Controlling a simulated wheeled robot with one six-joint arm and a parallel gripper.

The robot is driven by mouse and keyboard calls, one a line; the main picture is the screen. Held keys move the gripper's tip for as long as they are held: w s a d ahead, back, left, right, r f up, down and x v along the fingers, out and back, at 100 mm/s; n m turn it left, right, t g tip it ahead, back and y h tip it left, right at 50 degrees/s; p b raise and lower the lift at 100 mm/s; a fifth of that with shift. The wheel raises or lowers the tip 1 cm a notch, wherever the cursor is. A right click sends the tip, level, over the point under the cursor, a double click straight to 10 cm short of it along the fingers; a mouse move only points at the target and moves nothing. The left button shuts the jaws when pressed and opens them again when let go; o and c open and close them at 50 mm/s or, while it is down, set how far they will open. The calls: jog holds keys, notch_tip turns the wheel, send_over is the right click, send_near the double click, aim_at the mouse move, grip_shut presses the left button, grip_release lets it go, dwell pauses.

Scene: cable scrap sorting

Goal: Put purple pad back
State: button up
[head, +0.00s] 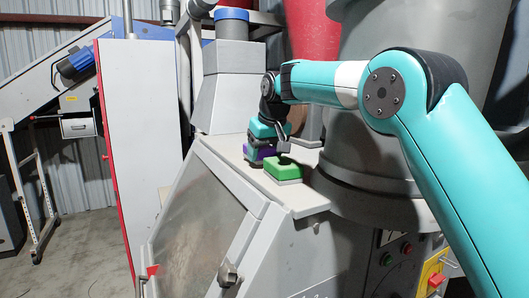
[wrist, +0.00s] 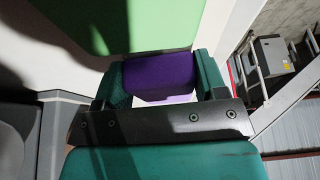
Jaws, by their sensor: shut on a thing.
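The purple pad (wrist: 160,72) is between the two fingers of my gripper (wrist: 162,82) in the wrist view, with a finger against each side. In the head view the purple pad (head: 265,152) shows just under my gripper (head: 268,146), at the left part of the grey machine top. Whether it rests on the surface or is held slightly above it I cannot tell. The gripper hides part of it.
A green pad on a grey base (head: 284,169) sits close to the right of the gripper on the machine top (head: 310,200). A large grey cylinder (head: 365,150) stands to the right. The top's sloping front edge lies to the left.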

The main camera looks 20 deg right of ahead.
jog(key=shift+f+b, duration=0.35)
jog(key=shift+f, duration=0.25)
jog(key=o, duration=1.3)
jog(key=shift+r, duration=0.1)
